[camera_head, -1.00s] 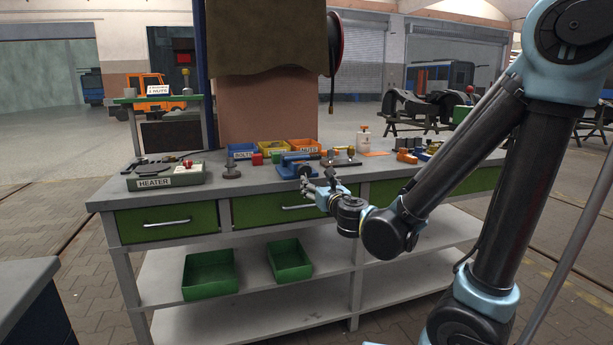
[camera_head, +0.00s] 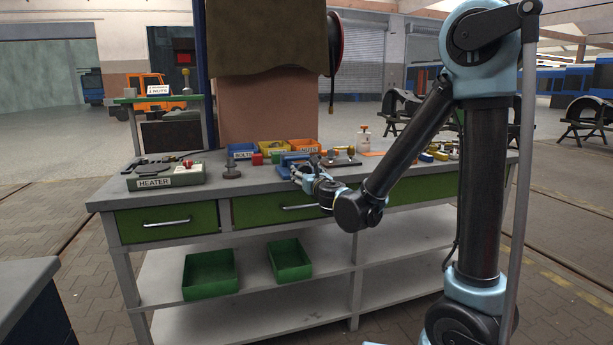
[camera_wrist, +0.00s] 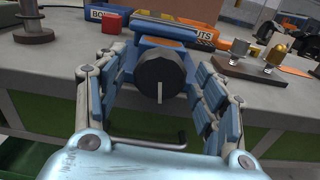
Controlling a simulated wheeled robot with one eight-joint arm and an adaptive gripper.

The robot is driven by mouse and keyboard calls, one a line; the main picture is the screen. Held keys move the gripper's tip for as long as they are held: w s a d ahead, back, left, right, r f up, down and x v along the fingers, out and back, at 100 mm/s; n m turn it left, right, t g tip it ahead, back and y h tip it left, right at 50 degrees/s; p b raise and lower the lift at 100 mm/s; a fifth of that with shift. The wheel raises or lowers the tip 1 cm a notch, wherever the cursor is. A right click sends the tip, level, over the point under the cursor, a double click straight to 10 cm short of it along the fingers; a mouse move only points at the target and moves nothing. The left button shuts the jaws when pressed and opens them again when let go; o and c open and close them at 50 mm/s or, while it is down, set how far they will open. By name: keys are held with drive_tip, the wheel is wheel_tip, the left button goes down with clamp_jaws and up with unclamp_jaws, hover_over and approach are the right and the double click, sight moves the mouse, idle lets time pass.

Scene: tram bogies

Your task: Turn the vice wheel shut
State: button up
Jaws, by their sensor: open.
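The blue vice (camera_head: 290,160) stands at the front edge of the workbench, partly hidden by my gripper in the head view. In the wrist view its dark round wheel (camera_wrist: 160,78) faces me, with a pale mark pointing down from its middle. The blue vice body (camera_wrist: 158,42) shows behind the wheel. My gripper (camera_head: 298,171) is open in front of the vice. In the wrist view its two blue-padded fingers (camera_wrist: 157,100) stand to the left and right of the wheel. I cannot tell whether either finger touches it.
Bins for bolts (camera_head: 241,151) and nuts (camera_head: 304,146) stand behind the vice. A red block (camera_wrist: 112,24) and a grey spool-shaped part (camera_head: 231,170) are to the left. A board with metal fittings (camera_wrist: 250,62) is to the right. The heater (camera_head: 165,176) sits at the bench's left end.

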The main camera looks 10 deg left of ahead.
drive_tip(key=c, duration=1.1)
drive_tip(key=shift+o, duration=0.2)
drive_tip(key=shift+m, duration=0.3)
